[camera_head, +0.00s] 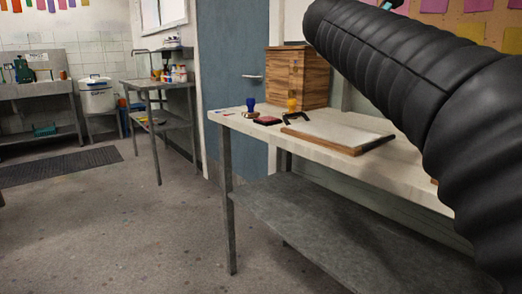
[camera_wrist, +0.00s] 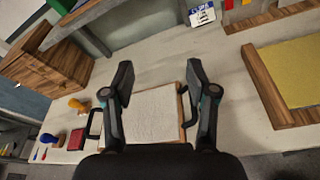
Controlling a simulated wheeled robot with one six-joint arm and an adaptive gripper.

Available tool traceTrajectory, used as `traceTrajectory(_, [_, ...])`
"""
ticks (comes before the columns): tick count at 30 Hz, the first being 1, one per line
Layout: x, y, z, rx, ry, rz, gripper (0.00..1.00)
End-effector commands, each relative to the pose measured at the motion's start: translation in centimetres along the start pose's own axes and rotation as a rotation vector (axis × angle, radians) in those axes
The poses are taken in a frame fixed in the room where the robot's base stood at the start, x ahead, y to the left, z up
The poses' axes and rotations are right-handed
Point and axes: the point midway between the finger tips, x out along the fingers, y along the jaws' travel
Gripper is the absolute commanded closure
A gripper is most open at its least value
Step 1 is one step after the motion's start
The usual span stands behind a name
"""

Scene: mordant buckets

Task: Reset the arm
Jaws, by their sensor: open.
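My gripper (camera_wrist: 159,82) is open and empty in the wrist view. It hangs above a work table, with its two fingers on either side of a pale board with a wooden edge (camera_wrist: 152,112). In the head view my black arm crosses the upper right, and the gripper's fingers are out of frame. The same board (camera_head: 338,132) lies flat on the table (camera_head: 417,152).
A wooden cabinet (camera_head: 298,75) stands at the table's far end. A blue item (camera_head: 250,104), a yellow item (camera_head: 292,104) and a dark red pad (camera_head: 267,121) are near it. In the wrist view a wood-framed yellow panel (camera_wrist: 297,75) lies right. The floor (camera_head: 120,230) left is clear.

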Motion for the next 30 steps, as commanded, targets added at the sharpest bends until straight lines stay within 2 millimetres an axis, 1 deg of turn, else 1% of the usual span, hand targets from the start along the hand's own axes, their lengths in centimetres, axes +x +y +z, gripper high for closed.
traceTrajectory(1, [-0.2,-1.1,-0.9,0.054,0.034,-0.004,0.42])
traceTrajectory(5, [-0.9,-4.4,-4.8,0.257,0.156,-0.032,0.42])
traceTrajectory(8, [-2.0,-8.0,-9.0,0.478,0.276,-0.09,0.42])
traceTrajectory(9, [-2.6,-9.6,-10.8,0.577,0.324,-0.124,0.42])
traceTrajectory(11, [-3.6,-11.9,-13.6,0.723,0.391,-0.183,0.42])
traceTrajectory(12, [-4.3,-13.5,-15.5,0.819,0.43,-0.23,0.42])
traceTrajectory(14, [-5.5,-15.7,-18.2,0.963,0.484,-0.304,0.42])
traceTrajectory(15, [-6.3,-17.2,-19.9,1.057,0.514,-0.358,0.42])
traceTrajectory(17, [-7.6,-19.4,-22.7,1.196,0.553,-0.449,0.42])
traceTrajectory(18, [-8.6,-20.9,-24.5,1.293,0.574,-0.514,0.42])
traceTrajectory(20, [-10.0,-23.0,-27.2,1.434,0.598,-0.618,0.42])
traceTrajectory(21, [-10.9,-24.4,-29.0,1.524,0.608,-0.69,0.42])
traceTrajectory(24, [-13.0,-27.1,-32.6,1.715,0.612,-0.855,0.42])
traceTrajectory(27, [-14.4,-29.0,-35.2,1.85,0.602,-0.98,0.42])
traceTrajectory(29, [-15.0,-29.7,-36.2,1.903,0.593,-1.033,0.42])
traceTrajectory(30, [-15.0,-29.7,-36.2,1.903,0.593,-1.033,0.42])
